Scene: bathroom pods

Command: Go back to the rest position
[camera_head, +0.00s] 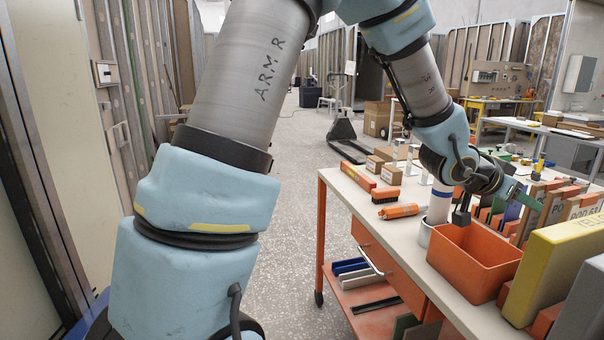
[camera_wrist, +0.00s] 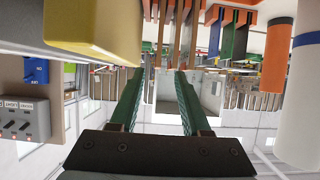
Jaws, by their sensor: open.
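My gripper (camera_head: 514,190) is at the right of the head view, held above the worktop just beyond an orange bin. In the wrist view its two green fingers (camera_wrist: 162,72) stand apart with nothing between them, so it is open and empty. My arm reaches from the left foreground across the top of the head view and down to the worktop.
The orange bin (camera_head: 448,262) stands on the cart's worktop (camera_head: 384,232). A white tube with a blue band (camera_head: 440,205) and an orange cartridge (camera_head: 400,211) are left of it. A yellow block (camera_head: 550,265) and upright files are close right. The floor (camera_head: 300,190) left of the cart is clear.

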